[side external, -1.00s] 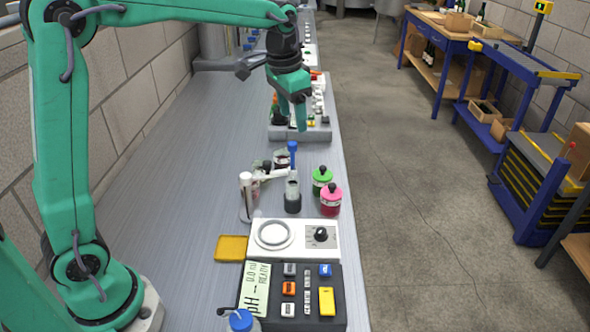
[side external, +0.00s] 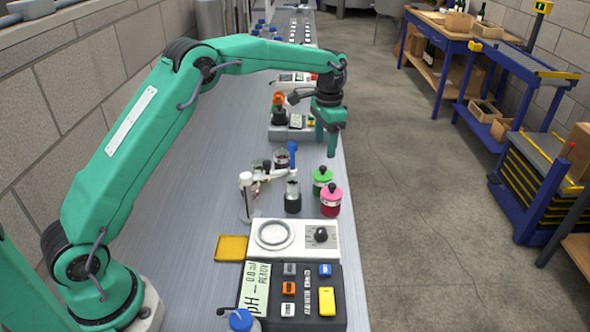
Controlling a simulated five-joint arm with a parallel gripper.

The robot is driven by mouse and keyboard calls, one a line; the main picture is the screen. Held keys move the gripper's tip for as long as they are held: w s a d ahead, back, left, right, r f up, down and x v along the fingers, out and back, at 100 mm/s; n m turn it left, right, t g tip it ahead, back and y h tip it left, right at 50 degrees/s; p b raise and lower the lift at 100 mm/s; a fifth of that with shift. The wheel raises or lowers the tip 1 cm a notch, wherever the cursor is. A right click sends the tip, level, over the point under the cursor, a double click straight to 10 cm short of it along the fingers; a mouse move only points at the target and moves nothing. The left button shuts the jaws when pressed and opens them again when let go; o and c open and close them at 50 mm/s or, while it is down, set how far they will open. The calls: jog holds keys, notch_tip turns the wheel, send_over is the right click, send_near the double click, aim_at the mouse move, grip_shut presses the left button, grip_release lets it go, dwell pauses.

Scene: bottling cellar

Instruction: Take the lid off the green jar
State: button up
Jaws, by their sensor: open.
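The green jar (side external: 322,181) is a small jar with dark contents and a bright green lid (side external: 322,173) with a dark knob on top. It stands upright near the right edge of the bench, with the lid on it. My gripper (side external: 326,154) is open and points down, apart from the lid and a little above it. No thing shows between its fingers.
A pink-lidded jar (side external: 331,202) stands close in front of the green jar. A dark bottle (side external: 292,198) and a white electrode arm (side external: 270,175) are to the left. A white stirrer plate (side external: 272,236) and a pH meter (side external: 291,296) lie nearer. The bench (side external: 185,240) is bare at left.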

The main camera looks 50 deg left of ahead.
aim_at(323, 167)
jog(key=shift+s+d+f, duration=0.1)
jog(key=shift+s+f, duration=0.05)
jog(key=shift+f, duration=1.8)
jog(key=shift+s+f, duration=0.15)
jog(key=shift+f, duration=1.8)
jog(key=c, duration=0.7)
